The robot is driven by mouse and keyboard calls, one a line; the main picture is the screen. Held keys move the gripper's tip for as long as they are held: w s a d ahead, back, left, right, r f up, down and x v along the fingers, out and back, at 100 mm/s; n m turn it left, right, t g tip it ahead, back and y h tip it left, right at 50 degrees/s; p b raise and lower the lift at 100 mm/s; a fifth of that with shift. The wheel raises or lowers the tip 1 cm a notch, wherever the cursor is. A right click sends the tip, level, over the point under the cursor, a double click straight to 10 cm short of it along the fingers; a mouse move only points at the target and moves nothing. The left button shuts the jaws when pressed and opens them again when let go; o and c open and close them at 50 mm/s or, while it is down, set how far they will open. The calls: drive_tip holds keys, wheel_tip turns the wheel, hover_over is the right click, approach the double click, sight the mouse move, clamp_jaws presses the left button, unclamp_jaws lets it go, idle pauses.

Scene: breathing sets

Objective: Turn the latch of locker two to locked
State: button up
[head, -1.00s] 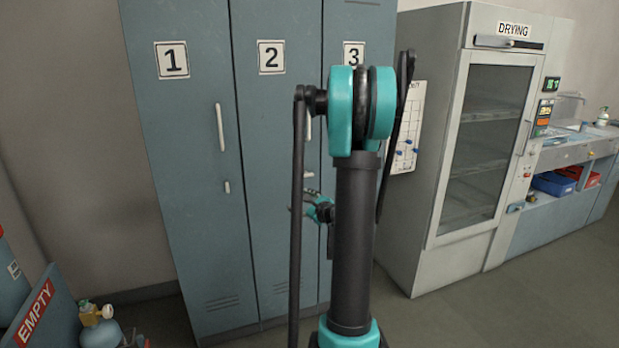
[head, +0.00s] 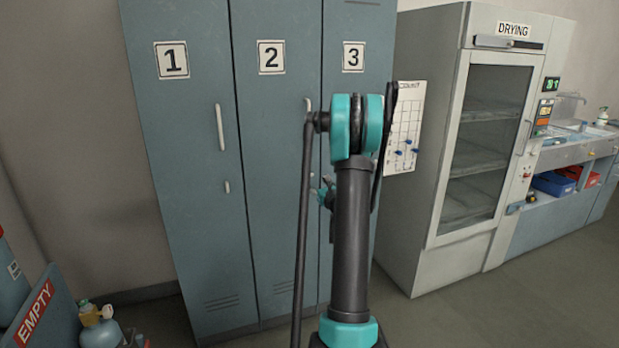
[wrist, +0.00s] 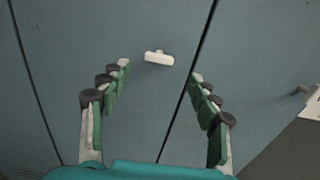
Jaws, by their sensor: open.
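Locker two (head: 270,150) is a blue-grey door with a "2" label, between lockers one and three. In the wrist view a small white latch (wrist: 159,57) lies nearly horizontal, slightly tilted, near the right edge of a door that appears to be locker two. My gripper (wrist: 160,72) is open and empty, its fingers on either side below the latch in the picture. I see no contact, and the remaining gap is hard to judge. In the head view my arm hides locker two's latch and most of the gripper.
Locker one (head: 190,130) has a long handle and a small upright latch (head: 227,187). Locker three (head: 355,25) is partly behind my arm. The drying cabinet (head: 450,230) stands to the right. An "EMPTY" panel (head: 42,310) and a small cylinder (head: 100,332) are at lower left.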

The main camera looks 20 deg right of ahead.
sight(309, 175)
drive_tip(key=w, duration=0.7)
drive_tip(key=shift+w, duration=0.3)
drive_tip(key=c, duration=1.2)
